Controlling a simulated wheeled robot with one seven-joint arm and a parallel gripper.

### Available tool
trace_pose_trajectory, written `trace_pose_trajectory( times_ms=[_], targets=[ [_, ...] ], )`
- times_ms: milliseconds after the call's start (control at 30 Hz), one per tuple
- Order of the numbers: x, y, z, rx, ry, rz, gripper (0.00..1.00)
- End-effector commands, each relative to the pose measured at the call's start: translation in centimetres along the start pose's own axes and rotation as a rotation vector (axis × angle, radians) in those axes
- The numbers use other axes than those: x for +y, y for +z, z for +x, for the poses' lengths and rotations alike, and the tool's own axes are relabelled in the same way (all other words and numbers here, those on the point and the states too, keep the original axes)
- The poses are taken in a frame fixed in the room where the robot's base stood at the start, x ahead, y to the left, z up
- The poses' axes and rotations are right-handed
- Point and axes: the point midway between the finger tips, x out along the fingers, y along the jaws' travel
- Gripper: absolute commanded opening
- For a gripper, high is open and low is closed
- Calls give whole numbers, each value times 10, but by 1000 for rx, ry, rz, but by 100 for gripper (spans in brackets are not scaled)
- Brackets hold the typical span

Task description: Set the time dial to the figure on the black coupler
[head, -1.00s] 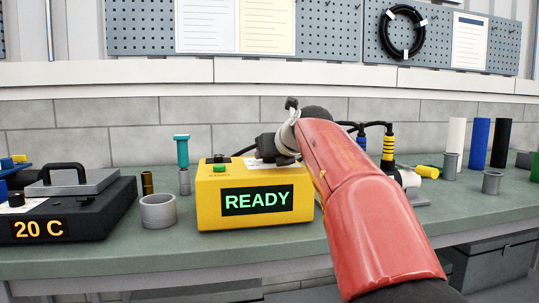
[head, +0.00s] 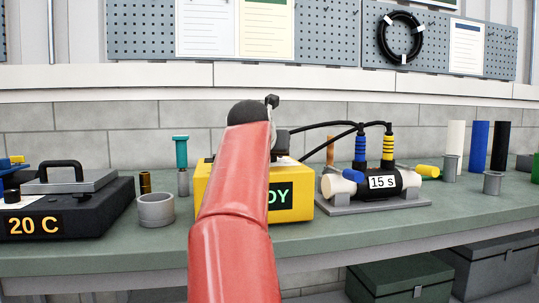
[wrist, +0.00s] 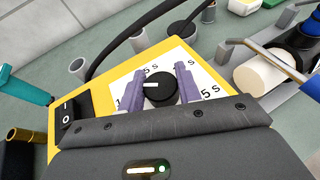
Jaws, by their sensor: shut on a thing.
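The black coupler (head: 385,184) lies on a grey stand at the right in the head view. Its white label reads "15 s". The yellow box (head: 205,185) stands left of it, its screen partly hidden by my red arm; "DY" shows. In the wrist view the black time dial (wrist: 161,93) sits on the box's white scale plate (wrist: 205,102). Its white pointer mark faces left in the picture. Some scale figures show in part, such as "5 s"; others are covered. My gripper (wrist: 160,86) is shut on the dial, one purple finger on each side.
A black rocker switch (wrist: 67,110) is beside the dial on the box. Cables (head: 325,127) run from behind the box to the coupler. A black unit reading "20 C" (head: 60,215) and a grey cup (head: 156,209) stand to the left.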

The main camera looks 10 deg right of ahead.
Motion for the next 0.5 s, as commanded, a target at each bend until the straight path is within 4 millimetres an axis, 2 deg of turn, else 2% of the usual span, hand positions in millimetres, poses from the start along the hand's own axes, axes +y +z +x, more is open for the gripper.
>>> trace_pose_trajectory(
  times_ms=[500],
  targets=[
    [0,1,1,0,-392,155,11]
  ],
)
